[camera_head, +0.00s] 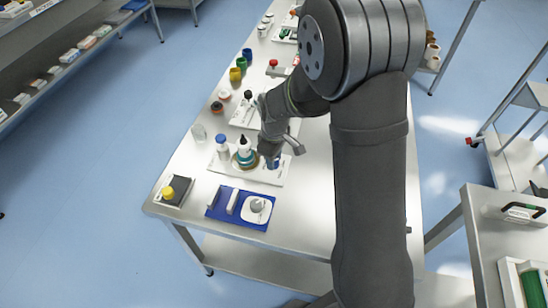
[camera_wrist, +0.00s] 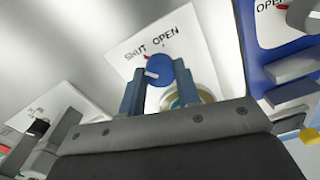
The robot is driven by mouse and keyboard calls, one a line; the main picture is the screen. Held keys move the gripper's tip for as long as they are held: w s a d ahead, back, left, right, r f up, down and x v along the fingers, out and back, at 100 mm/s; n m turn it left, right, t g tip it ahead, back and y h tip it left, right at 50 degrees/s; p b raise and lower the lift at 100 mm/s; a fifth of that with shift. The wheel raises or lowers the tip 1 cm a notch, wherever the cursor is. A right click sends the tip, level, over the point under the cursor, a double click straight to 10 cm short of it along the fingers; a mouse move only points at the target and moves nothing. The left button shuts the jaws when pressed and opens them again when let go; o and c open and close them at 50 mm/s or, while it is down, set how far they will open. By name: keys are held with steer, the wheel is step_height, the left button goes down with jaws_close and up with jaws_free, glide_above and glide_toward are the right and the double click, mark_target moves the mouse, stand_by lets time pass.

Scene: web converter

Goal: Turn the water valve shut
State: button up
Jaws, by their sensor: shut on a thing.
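The water valve is a round blue knob (camera_wrist: 159,70) with a white pointer mark, on a white plate (camera_wrist: 193,42) lettered SHUT and OPEN, with a red mark by the knob. In the wrist view the pointer lies on the knob's left side, on the side of the word SHUT. My gripper (camera_wrist: 160,76) is shut on the knob, one finger on each side.
A blue panel (camera_head: 225,214) with a white dial (camera_head: 257,206) lies nearer the front. A yellow button box (camera_head: 172,192) sits at the front left corner.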

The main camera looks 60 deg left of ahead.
steer(key=o, duration=1)
step_height(320, 180, up, 18)
steer(key=shift+f, duration=0.25)
steer(key=shift+f, duration=0.15)
step_height(320, 180, down, 17)
steer(key=shift+f, duration=0.1)
stand_by(0.8)
